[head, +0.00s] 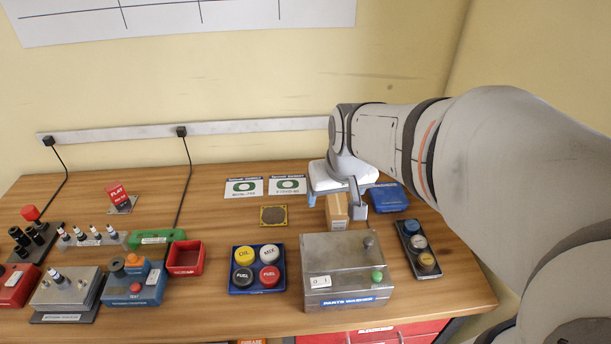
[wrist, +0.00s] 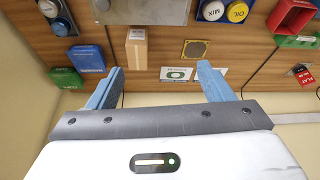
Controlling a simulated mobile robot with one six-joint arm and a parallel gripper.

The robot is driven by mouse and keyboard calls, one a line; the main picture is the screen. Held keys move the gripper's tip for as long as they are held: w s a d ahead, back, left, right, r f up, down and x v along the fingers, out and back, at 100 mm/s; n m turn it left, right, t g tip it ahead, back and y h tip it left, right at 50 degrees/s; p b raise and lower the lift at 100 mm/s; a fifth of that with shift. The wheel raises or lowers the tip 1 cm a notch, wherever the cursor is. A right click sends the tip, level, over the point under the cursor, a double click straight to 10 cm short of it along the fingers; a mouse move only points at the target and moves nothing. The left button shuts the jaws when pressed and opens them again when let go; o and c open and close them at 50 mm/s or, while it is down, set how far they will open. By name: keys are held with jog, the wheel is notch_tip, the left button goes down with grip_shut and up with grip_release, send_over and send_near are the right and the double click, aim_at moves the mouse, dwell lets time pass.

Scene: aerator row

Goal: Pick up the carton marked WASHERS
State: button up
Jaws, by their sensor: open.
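A small brown carton (head: 337,212) stands on the wooden bench, behind the grey metal box. It also shows in the wrist view (wrist: 136,50), with a white label too small to read. My gripper (wrist: 160,70) is open and empty, with its two blue fingers spread. In the wrist view the carton appears just past the fingertips, between their lines and much closer to the left finger. In the head view my gripper is at the carton, partly hiding its back. I see no contact, and the depth between them is hard to tell.
A blue box (head: 388,197) lies right of the carton; a green box (wrist: 66,78) shows in the wrist view. The grey metal box (head: 347,270) stands in front. A yellow-edged plate (head: 273,215) lies left, with clear wood around it. A wall (head: 270,80) rises behind.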

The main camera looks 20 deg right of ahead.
jog(key=shift+o, duration=0.2)
jog(key=w+d+f+b, duration=0.1)
jog(key=w+d+f, duration=0.1)
jog(key=w+f, duration=0.4)
jog(key=shift+w+d+f+m+b, duration=0.2)
jog(key=shift+w+d+m+b, duration=0.2)
jog(key=shift+w, duration=0.15)
jog(key=m+b, duration=0.1)
jog(key=b, duration=0.1)
send_near(337, 201)
jog(key=shift+h, duration=0.3)
jog(key=x, duration=0.2)
jog(key=a+x, duration=0.1)
jog(key=x, duration=0.2)
jog(key=shift+w, duration=0.15)
jog(key=x, duration=0.2)
jog(key=p+x, duration=0.1)
jog(key=x, duration=0.4)
jog(key=shift+d+f+p, duration=0.1)
jog(key=shift+d+p, duration=0.2)
jog(key=shift+f, duration=0.1)
jog(key=shift+f+b, duration=0.25)
jog(key=shift+b, duration=0.2)
jog(key=c, duration=1.4)
jog(key=shift+c, duration=0.5)
jog(key=shift+r, duration=0.15)
